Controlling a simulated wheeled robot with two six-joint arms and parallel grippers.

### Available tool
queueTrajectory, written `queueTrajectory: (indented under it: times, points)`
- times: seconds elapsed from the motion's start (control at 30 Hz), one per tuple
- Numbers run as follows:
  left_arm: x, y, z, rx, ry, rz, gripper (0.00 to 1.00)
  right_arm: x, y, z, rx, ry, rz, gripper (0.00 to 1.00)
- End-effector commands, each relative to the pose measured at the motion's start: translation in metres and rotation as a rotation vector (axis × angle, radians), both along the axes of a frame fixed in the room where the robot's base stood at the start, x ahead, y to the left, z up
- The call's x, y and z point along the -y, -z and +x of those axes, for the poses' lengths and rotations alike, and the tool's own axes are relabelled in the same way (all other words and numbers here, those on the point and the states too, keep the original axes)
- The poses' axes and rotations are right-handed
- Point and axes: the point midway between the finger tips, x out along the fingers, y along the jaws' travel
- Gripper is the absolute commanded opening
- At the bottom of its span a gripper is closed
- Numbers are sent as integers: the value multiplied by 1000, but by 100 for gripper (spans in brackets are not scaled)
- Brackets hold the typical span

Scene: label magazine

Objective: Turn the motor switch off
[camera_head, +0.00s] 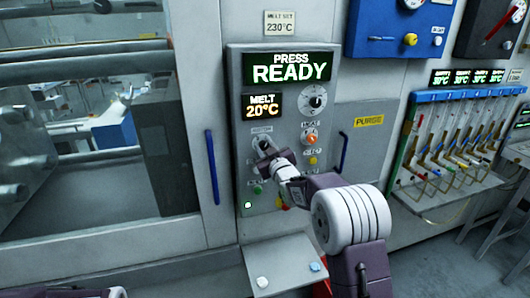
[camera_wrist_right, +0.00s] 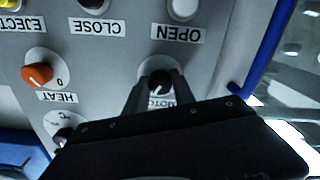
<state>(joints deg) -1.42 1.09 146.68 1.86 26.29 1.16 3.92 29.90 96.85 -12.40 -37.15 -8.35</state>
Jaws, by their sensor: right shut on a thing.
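The motor switch (camera_head: 261,141) is a round dark knob on the grey press panel (camera_head: 236,95), under a small label. In the right wrist view the black knob (camera_wrist_right: 160,78) sits on a pale dial above a partly covered label starting "MOTO". My right gripper (camera_head: 266,149) reaches up to the knob from below right. In the wrist view its two dark fingers (camera_wrist_right: 160,88) stand on either side of the knob, shut on it. The knob's exact pointing direction is hard to read. My left gripper is not in view; only a bit of that arm shows at the bottom left.
Close beside the switch is the orange heat knob (camera_head: 310,138). A larger dial (camera_head: 314,97) and small buttons surround it. A display (camera_head: 290,68) reads "PRESS READY"; a smaller one (camera_head: 262,106) reads "MELT 20°C".

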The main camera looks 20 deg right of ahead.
Motion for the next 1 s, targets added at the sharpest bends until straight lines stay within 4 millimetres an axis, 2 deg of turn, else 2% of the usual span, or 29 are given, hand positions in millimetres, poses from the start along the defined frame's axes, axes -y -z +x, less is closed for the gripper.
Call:
queueTrajectory:
  times: [0.03, 0.5, 0.8, 1.0]
  points:
    - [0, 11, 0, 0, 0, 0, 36, -1, 4, 0, 6, -1, -35, 0]
    - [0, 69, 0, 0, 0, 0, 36, -1, 5, 0, 20, -1, -473, 0]
    - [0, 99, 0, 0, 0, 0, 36, -1, 5, 0, 28, -3, -750, 0]
    - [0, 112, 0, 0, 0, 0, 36, -2, 4, 0, 32, -4, -903, 0]
